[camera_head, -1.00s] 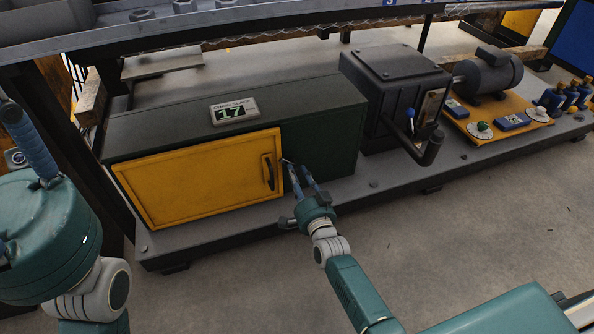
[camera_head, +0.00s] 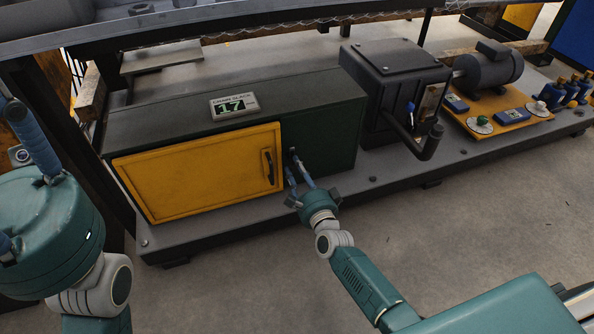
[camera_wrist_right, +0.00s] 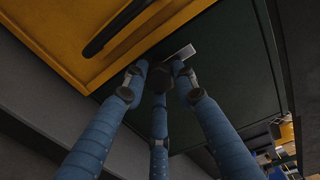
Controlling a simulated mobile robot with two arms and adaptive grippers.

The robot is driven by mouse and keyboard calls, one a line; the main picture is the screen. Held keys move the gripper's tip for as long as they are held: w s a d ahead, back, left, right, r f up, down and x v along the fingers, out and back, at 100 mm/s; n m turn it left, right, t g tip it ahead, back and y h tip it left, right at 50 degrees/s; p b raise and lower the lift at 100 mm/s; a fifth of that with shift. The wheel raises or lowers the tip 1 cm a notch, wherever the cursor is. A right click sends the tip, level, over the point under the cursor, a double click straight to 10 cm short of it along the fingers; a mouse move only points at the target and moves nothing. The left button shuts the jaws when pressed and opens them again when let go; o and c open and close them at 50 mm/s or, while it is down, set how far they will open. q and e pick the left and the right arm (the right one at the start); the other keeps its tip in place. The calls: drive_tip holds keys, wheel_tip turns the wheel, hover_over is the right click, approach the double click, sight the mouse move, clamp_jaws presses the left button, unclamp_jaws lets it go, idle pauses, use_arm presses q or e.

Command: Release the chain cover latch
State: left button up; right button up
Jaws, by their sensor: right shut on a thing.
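The yellow chain cover (camera_head: 200,178) is shut on the front of the dark green housing and has a black handle (camera_head: 269,170) near its right edge. The latch shows as a small light grey piece (camera_wrist_right: 180,53) on the green panel just right of the cover in the right wrist view. My right gripper (camera_head: 294,160) has its blue fingers shut on the latch; the fingertips hide part of it. In the right wrist view the gripper (camera_wrist_right: 158,75) shows its three fingers around the latch. My left gripper (camera_head: 30,145) is partly cut off at the left edge, away from the cover.
A display (camera_head: 234,106) reading 17 sits on the green housing (camera_head: 335,110). A dark box with a crank handle (camera_head: 425,150) stands to the right, then a motor (camera_head: 488,68) on a yellow plate. Open concrete floor lies in front.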

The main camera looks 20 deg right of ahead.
drive_tip(key=shift+d+m, duration=0.3)
drive_tip(key=shift+d, duration=0.1)
drive_tip(key=o, duration=1.2)
drive_tip(key=shift+c, duration=0.2)
drive_tip(key=shift+a, duration=0.1)
drive_tip(key=s, duration=1.2)
drive_tip(key=shift+d+r, duration=0.2)
drive_tip(key=shift+r, duration=0.05)
